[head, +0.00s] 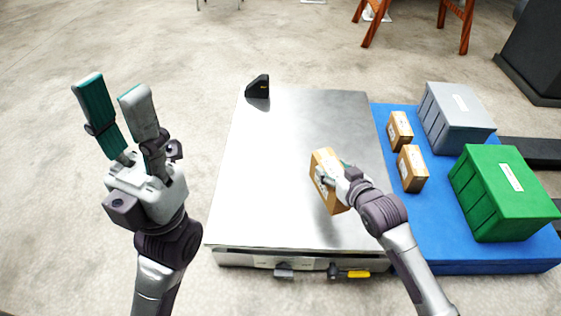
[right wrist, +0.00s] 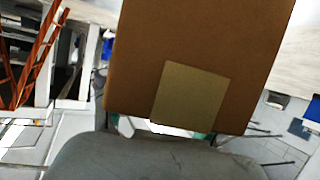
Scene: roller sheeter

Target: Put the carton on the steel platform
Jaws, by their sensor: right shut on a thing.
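A brown carton (head: 328,187) is held by my right gripper (head: 334,178) over the right part of the steel platform (head: 270,150). I cannot tell whether the carton touches the steel. In the right wrist view the carton (right wrist: 205,50) fills the upper middle, with a lighter square label on it. The right gripper's fingers (right wrist: 160,128) are mostly hidden behind it and the grey gripper body. My left gripper (head: 117,98) is raised, open and empty, left of the platform.
A blue platform (head: 395,245) on the right bears two more small cartons (head: 400,130) (head: 412,168), a grey crate (head: 456,118) and a green crate (head: 503,192). A small black device (head: 258,87) sits at the steel platform's far left corner. The steel's left and middle are clear.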

